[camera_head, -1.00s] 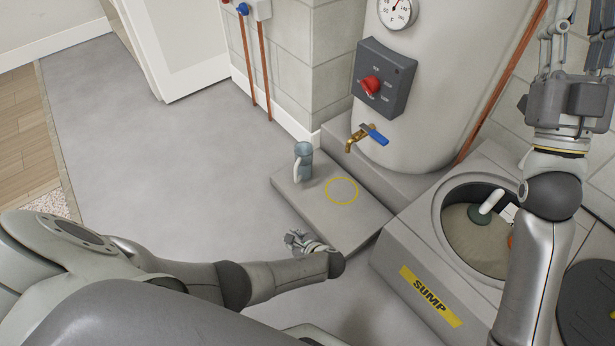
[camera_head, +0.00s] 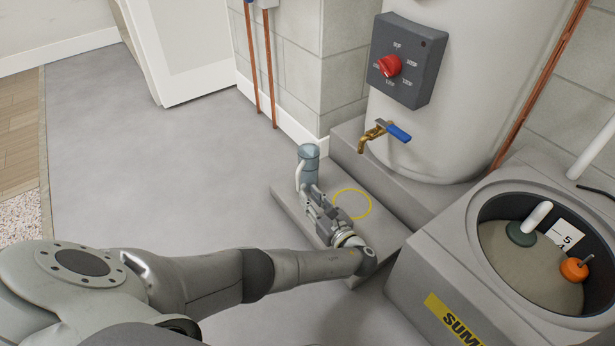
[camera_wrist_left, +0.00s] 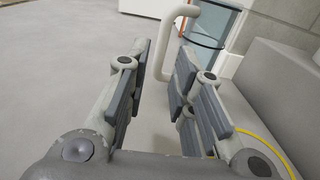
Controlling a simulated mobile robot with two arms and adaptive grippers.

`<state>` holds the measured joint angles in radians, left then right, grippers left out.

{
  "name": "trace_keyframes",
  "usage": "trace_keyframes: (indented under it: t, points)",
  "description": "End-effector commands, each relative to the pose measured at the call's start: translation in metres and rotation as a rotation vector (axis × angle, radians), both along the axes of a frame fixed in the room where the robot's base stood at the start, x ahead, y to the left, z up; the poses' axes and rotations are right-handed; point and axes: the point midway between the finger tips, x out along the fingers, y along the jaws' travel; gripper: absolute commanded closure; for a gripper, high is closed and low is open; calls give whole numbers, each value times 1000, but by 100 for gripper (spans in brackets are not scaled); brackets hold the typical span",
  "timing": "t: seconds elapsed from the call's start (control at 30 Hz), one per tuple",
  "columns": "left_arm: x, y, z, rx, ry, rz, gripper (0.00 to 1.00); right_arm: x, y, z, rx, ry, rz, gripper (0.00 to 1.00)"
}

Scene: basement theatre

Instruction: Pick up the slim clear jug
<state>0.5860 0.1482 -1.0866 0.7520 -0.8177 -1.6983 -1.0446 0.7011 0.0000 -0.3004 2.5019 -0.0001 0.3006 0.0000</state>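The slim clear jug (camera_head: 310,166), bluish with a white handle (camera_head: 299,176), stands upright on a low grey slab (camera_head: 289,205). My left gripper (camera_head: 310,192) is close to the jug on its near side, pointing at the handle. In the left wrist view the gripper (camera_wrist_left: 163,62) is open, with a clear gap between its fingers. The white handle (camera_wrist_left: 166,62) shows in line with that gap, near the fingertips; I cannot tell whether it is between them. The jug body (camera_wrist_left: 211,24) is behind the right finger. My right gripper is out of view.
A yellow ring (camera_head: 369,204) marks the slab right of the jug. A brass tap with a blue lever (camera_head: 397,132) sticks out from the tank (camera_head: 450,110) above it. The sump box (camera_head: 420,275) stands at the right. The floor (camera_head: 170,170) at left is clear.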

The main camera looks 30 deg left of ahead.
Motion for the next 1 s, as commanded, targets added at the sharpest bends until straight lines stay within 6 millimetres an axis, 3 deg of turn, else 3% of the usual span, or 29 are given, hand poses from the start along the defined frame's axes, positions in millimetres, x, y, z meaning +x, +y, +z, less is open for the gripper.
trace_keyframes:
  t: [0.27,0.63,1.0]
  points:
    - [12,23,-2,-3,-1,-1,77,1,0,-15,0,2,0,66]
    - [31,60,-1,-3,-1,0,77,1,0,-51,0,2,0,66]
    - [35,67,3,-4,1,-2,77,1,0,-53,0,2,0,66]
